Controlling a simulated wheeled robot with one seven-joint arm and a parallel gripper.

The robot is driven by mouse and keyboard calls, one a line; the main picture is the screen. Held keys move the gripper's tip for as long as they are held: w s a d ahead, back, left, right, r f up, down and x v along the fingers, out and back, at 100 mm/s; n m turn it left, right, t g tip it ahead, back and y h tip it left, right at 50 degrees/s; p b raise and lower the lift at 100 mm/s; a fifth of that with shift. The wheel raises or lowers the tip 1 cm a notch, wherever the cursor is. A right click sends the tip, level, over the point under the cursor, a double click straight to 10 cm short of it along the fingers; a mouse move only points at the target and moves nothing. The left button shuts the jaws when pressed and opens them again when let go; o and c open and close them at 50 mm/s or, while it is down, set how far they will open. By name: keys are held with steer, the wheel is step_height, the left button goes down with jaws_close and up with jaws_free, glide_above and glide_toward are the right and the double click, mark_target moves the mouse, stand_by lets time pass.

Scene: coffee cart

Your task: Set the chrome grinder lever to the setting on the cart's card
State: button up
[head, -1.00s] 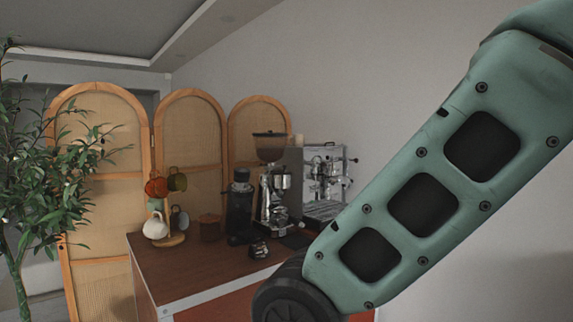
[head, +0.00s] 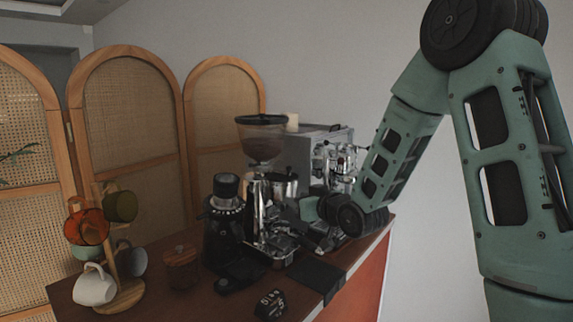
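The chrome grinder (head: 258,210) stands on the cart with a smoky bean hopper on top. Its lever is too small to make out. A small black block with white markings (head: 270,304), perhaps the card, sits near the cart's front edge; I cannot read it surely. My gripper (head: 314,236) is low over the cart, just right of the chrome grinder. Its fingers are dark and blend with the things behind, so I cannot tell whether they are open or whether they touch anything.
A black grinder (head: 224,222) stands left of the chrome one, with a brown lidded jar (head: 181,267) beside it. A mug tree (head: 122,298) with several mugs is at the left. The espresso machine (head: 328,140) is behind my wrist. A dark mat (head: 317,274) lies at the front edge.

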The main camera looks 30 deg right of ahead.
mark_target(290, 170)
steer(key=w+d+r+m+t+h, duration=0.1)
steer(key=d+r+t+h, duration=0.15)
steer(key=d, duration=0.35)
steer(key=shift+g+y, duration=0.25)
steer(key=shift+y, duration=0.2)
steer(key=w+p, duration=0.2)
steer(key=w, duration=0.3)
steer(key=w+p, duration=0.2)
steer(key=w, duration=0.4)
steer(key=w+p, duration=0.3)
steer(key=w, duration=0.2)
steer(key=shift+w+d+r, duration=0.25)
steer(key=shift+w+r, duration=0.1)
steer(key=shift+w, duration=0.05)
jaws_close()
steer(key=shift+f, duration=0.1)
